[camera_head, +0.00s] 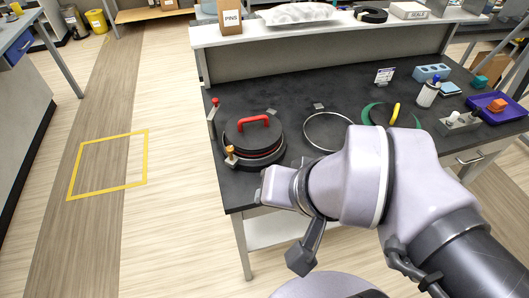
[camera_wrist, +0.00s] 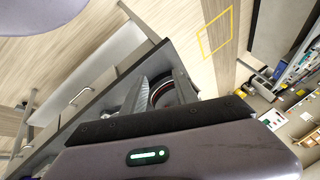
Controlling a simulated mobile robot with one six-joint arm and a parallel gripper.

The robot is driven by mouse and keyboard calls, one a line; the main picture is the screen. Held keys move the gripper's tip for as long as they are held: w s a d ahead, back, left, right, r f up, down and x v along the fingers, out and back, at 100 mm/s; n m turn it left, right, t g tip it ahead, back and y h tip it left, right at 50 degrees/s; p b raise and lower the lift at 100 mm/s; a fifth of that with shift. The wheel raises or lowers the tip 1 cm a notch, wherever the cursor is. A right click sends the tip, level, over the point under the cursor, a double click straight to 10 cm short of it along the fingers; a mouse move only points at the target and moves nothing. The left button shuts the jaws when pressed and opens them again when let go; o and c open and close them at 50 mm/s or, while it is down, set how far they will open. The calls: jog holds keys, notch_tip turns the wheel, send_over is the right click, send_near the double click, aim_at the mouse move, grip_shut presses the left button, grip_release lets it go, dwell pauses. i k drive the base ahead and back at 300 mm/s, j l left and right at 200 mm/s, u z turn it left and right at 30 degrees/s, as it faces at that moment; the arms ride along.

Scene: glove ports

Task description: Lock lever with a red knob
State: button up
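The lever with a red knob (camera_head: 214,106) stands at the left edge of the dark bench, left of and behind a round black lid. The lid (camera_head: 238,134) has a red handle (camera_head: 253,121) and sits in a dark ring with a red band. A yellow-gold knob (camera_head: 230,150) is at the ring's near left. In the wrist view, two grey fingers of my gripper (camera_wrist: 161,82) stand apart, with part of the black and red ring (camera_wrist: 163,94) visible between them. No object shows between the fingertips. In the head view, my arm mostly hides the gripper, near the bench's front left.
A metal ring (camera_head: 327,147) and a green ring with a yellow handle (camera_head: 394,113) lie right of the lid. A purple tray (camera_head: 500,116) and a grey block (camera_head: 459,127) are further right. Open floor lies left of the bench (camera_head: 231,196).

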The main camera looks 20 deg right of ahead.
aim_at(215, 100)
jog(key=i+j+z, duration=0.1)
jog(key=j, duration=0.2)
jog(key=i+j+z, duration=0.2)
jog(key=i+j, duration=0.15)
jog(key=j, duration=0.3)
jog(key=i+j+z, duration=0.1)
jog(key=j, duration=0.25)
